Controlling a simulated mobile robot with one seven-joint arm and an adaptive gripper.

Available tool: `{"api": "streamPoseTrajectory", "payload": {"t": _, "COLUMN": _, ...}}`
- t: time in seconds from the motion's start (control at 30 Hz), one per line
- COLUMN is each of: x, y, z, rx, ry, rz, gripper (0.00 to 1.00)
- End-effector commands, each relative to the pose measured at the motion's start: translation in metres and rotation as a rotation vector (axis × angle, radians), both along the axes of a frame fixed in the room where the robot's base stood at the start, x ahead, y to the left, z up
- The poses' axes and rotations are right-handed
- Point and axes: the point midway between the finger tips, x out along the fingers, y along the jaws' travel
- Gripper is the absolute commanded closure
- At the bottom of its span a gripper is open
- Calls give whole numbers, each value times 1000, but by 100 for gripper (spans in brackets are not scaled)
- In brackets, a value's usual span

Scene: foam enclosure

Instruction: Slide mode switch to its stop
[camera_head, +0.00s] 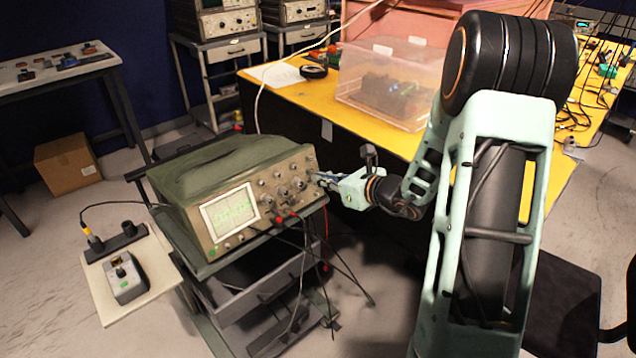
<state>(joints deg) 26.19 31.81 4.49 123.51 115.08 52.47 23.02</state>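A green oscilloscope (195,225) with a lit screen (230,212) stands on a cart. Its front panel (262,190) carries several knobs and plugged-in leads. My gripper (322,181) is at the right edge of this panel, its fingers pointing left toward it. Whether the fingertips touch the panel, and whether they are open or shut, is too small to tell. I cannot pick out the mode switch among the small controls; part of the panel's right edge is behind the fingers.
Dark leads (310,245) hang in front of the cart (265,290). A yellow table (370,122) with a clear plastic box (390,85) stands behind my arm. A small grey device (128,285) sits on a board at left. Open floor (375,300) lies right of the cart.

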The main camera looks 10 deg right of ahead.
Motion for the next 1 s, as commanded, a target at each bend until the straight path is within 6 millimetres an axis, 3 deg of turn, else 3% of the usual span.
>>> {"api": "streamPoseTrajectory", "payload": {"t": 0.23, "x": 2, "y": -5, "z": 0, "rx": -1, "ry": 1, "rz": -9, "gripper": 100}}
{"api": "streamPoseTrajectory", "payload": {"t": 0.3, "x": 2, "y": -5, "z": 0, "rx": -2, "ry": 0, "rz": -10, "gripper": 88}}
{"api": "streamPoseTrajectory", "payload": {"t": 0.73, "x": -1, "y": -5, "z": 2, "rx": -1, "ry": 0, "rz": -7, "gripper": 87}}
{"api": "streamPoseTrajectory", "payload": {"t": 1.0, "x": -36, "y": -27, "z": 19, "rx": -2, "ry": -1, "rz": -12, "gripper": 87}}
